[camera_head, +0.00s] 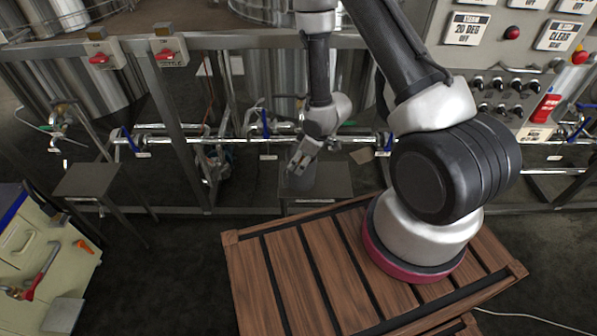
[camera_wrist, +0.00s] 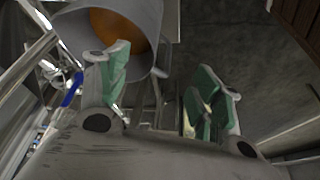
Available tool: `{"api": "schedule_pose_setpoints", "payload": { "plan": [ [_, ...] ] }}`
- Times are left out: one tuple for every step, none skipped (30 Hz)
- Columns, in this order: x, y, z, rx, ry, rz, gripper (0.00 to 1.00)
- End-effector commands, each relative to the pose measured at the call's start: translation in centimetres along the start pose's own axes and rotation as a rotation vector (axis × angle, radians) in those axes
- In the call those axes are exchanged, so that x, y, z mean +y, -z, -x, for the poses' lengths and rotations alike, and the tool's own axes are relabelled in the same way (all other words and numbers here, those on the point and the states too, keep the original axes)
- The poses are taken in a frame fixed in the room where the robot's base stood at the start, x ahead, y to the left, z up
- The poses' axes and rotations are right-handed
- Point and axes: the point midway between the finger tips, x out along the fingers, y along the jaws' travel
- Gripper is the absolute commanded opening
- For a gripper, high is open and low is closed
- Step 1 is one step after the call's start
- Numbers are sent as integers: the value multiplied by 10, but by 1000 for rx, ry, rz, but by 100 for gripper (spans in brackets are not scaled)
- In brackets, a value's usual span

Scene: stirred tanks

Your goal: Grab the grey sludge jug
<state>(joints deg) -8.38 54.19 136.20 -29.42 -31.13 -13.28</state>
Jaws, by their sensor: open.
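The grey jug (camera_head: 298,184) stands on a small dark metal stand (camera_head: 332,180) in the head view, just below my gripper (camera_head: 298,162). In the wrist view the grey jug (camera_wrist: 76,38) fills the upper left, with its round mouth towards the camera and orange-brown contents inside. The left finger overlaps the jug's lower edge in the picture. The right finger is clear of it. I cannot tell whether the left finger touches the jug.
Pipes with blue-handled valves (camera_head: 265,122) run behind the stand, below a metal frame. Another small stand (camera_head: 86,179) and a cream cart (camera_head: 40,255) with tools are at left. A control panel (camera_head: 510,60) is at upper right. A slatted wooden platform (camera_head: 290,270) lies in front.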

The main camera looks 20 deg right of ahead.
Motion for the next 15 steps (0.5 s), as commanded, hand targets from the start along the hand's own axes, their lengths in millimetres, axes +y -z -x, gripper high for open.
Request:
{"api": "schedule_pose_setpoints", "payload": {
  "plan": [
    [0,0,-7,-1,1,0,66],
    [0,0,-10,-1,1,0,66],
    [1,0,-15,-2,1,0,66],
    [1,1,-19,-2,1,0,66],
    [2,2,-24,-2,1,1,66],
    [3,2,-31,-2,1,0,66],
    [4,3,-36,-2,1,0,66],
    [4,4,-41,-2,1,0,66],
    [4,3,-46,-3,1,-1,66],
    [4,4,-50,-3,0,-1,66],
    [4,3,-54,-3,0,-1,66],
    [4,3,-56,-3,0,-1,66],
    [4,4,-58,-2,0,-1,66],
    [4,4,-59,-2,0,-1,66],
    [5,4,-60,-2,-1,-1,66]
  ]
}}
